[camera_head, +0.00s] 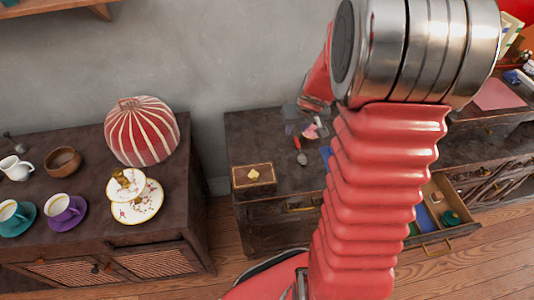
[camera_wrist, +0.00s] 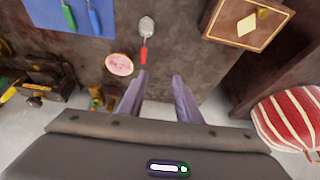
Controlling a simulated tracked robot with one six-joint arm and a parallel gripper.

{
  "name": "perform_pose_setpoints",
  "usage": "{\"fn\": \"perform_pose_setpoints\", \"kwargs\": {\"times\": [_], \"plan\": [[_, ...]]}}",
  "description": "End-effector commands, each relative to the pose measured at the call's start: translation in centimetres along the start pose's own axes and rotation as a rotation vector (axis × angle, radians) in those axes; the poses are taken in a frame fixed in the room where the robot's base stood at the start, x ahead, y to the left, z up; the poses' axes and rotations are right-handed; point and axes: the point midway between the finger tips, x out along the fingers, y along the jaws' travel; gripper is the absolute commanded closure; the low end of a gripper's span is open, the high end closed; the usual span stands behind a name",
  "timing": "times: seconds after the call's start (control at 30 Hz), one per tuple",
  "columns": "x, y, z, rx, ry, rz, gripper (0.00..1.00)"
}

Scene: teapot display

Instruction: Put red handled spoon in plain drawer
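The red handled spoon (camera_head: 301,156) lies on the dark cabinet top in the middle of the head view. In the wrist view the spoon (camera_wrist: 145,42) lies with its bowl away from me and its red handle pointing toward my gripper (camera_wrist: 160,77). My gripper's two fingers are spread apart with nothing between them, and the handle end is just ahead of the left finger. In the head view my gripper (camera_head: 292,112) is at the cabinet's back, partly hidden by my arm. An open drawer (camera_head: 448,238) at right holds a green object and other items. I cannot tell which drawer is plain.
A pink oval item (camera_wrist: 119,64) lies beside the spoon. A blue mat (camera_wrist: 45,14) holds green and blue handled utensils. A wooden box (camera_head: 252,177) stands left of the spoon. The left cabinet carries a striped red dome (camera_head: 142,132), cups and plates. A gap separates the cabinets.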

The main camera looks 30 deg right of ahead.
Motion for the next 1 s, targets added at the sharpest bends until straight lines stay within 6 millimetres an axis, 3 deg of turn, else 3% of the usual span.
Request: {"fn": "perform_pose_setpoints", "kwargs": {"times": [0.1, 0.43, 0.7, 1.0], "plan": [[-3.4, -2.9, -0.2, -0.029, 0.014, -0.020, 0.69], [-11.4, -9.3, 1.5, -0.095, 0.031, -0.062, 0.69], [-17.2, -13.3, 4.6, -0.143, 0.042, -0.083, 0.69], [-22.6, -16.1, 9.2, -0.185, 0.056, -0.095, 0.69]]}}
